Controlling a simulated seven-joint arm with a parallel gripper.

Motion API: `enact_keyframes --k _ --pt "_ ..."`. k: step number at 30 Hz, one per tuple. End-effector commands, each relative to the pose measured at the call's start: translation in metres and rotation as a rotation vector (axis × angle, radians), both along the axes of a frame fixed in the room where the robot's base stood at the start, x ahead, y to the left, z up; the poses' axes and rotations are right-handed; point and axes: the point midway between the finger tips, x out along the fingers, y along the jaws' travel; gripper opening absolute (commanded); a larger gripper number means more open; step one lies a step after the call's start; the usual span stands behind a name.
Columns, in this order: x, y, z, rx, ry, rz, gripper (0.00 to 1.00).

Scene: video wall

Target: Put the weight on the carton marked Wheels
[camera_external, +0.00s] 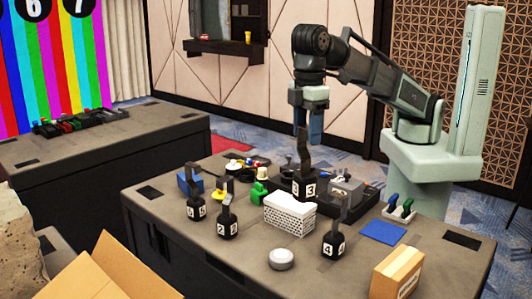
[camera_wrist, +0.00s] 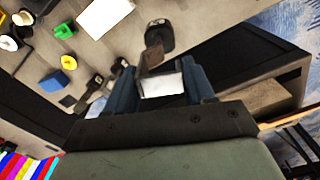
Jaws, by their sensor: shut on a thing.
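My gripper (camera_external: 307,133) points down over the back of the near table. It is shut on the top of the upright handle of a dark block marked 3 (camera_external: 304,189), which looks like the weight. I cannot tell whether the block touches the table. A tan carton (camera_external: 390,275) stands at the table's near right corner. It has a pale label, too small to read, so I cannot confirm "Wheels".
Similar blocks marked 1 (camera_external: 195,212), 2 (camera_external: 227,230) and 4 (camera_external: 333,246) stand nearby. An open cardboard box (camera_external: 115,270) is at front left.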

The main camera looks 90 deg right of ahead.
Motion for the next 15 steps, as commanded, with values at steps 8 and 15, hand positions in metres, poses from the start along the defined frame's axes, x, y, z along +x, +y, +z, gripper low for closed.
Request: enact_keyframes --k 8,15 --pt "-0.050 0.060 0.009 0.000 -0.001 0.107 0.00" --pt "-0.098 0.105 0.015 0.001 -0.001 0.197 0.00"
